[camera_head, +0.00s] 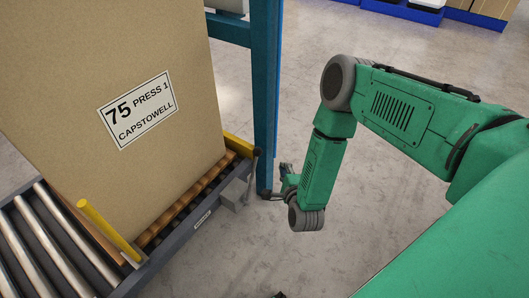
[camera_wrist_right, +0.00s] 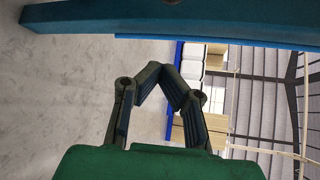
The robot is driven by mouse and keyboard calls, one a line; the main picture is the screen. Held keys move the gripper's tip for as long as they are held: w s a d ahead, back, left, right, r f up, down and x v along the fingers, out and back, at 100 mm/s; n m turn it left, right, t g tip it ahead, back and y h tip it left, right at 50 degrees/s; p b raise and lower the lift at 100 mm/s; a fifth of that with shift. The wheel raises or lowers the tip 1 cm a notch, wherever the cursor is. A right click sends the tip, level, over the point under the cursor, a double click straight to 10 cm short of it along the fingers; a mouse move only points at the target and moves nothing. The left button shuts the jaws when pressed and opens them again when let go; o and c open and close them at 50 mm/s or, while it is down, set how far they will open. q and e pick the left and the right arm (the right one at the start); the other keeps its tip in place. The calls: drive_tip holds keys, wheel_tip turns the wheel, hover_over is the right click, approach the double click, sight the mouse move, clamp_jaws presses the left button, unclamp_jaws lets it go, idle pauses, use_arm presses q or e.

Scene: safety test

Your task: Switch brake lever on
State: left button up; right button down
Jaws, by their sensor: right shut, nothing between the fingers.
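My right gripper (camera_head: 275,195) reaches left beside the foot of a blue post (camera_head: 267,90) and looks small and partly hidden by my arm in the head view. In the right wrist view its dark fingers (camera_wrist_right: 162,74) come together at the tips with nothing between them. A yellow bar (camera_head: 108,230) slants up at the near side of the roller conveyor. A thin grey lever-like rod (camera_head: 253,165) stands at the conveyor's right end by a yellow block (camera_head: 240,146). I cannot tell which of these is the brake lever. My left gripper is not in view.
A large cardboard box (camera_head: 110,60) with a "75 PRESS 1 CAPSTOWELL" label stands on the conveyor (camera_head: 50,240). The blue post also crosses the top of the right wrist view (camera_wrist_right: 170,20). The grey floor (camera_head: 330,30) is clear behind; blue bins (camera_head: 405,10) stand far back.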

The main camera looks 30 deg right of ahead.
drive_tip(key=b+x, duration=0.5)
drive_tip(key=x, duration=0.5)
drive_tip(key=shift+w+a+r, duration=0.1)
drive_tip(key=shift+a+r, duration=0.1)
drive_tip(key=shift+a, duration=0.45)
drive_tip(key=shift+a+r, duration=0.2)
drive_tip(key=shift+a, duration=0.45)
drive_tip(key=shift+w+a+r, duration=0.1)
drive_tip(key=shift+a+r, duration=0.1)
drive_tip(key=shift+a, duration=0.45)
drive_tip(key=shift+s, duration=0.1)
